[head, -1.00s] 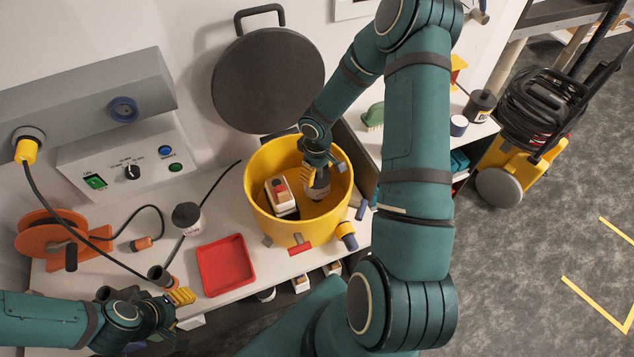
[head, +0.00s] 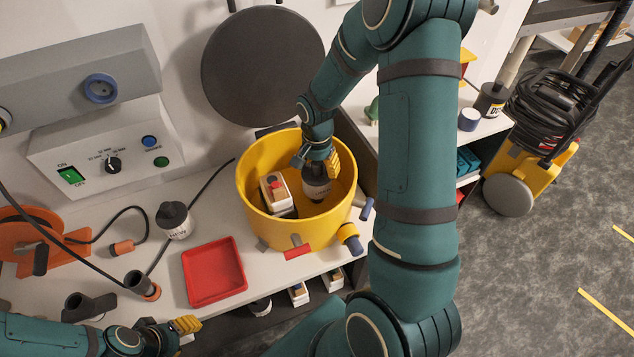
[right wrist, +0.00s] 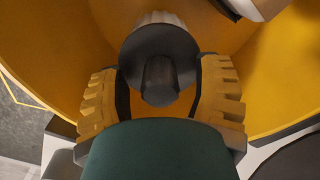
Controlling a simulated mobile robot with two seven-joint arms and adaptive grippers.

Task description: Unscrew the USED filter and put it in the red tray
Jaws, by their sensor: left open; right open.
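A dark-capped filter with a pale label (head: 316,190) stands inside the yellow drum (head: 264,222); its lettering is too small to read surely. My right gripper (head: 318,165) reaches down into the drum over it. In the right wrist view, the filter's black cap (right wrist: 160,48) and knob lie between the open yellow fingers (right wrist: 160,92), with a gap on each side of the knob. The red tray (head: 214,272) is empty on the bench, left of the drum. My left gripper (head: 186,325) is open and empty near the bench's front edge.
Another black-topped canister (head: 174,221), labelled NEW, stands behind the tray. A box with a red button (head: 275,190) is inside the drum beside the filter. A round dark lid (head: 263,68) stands behind the drum. An orange reel (head: 30,240) and cables lie at left.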

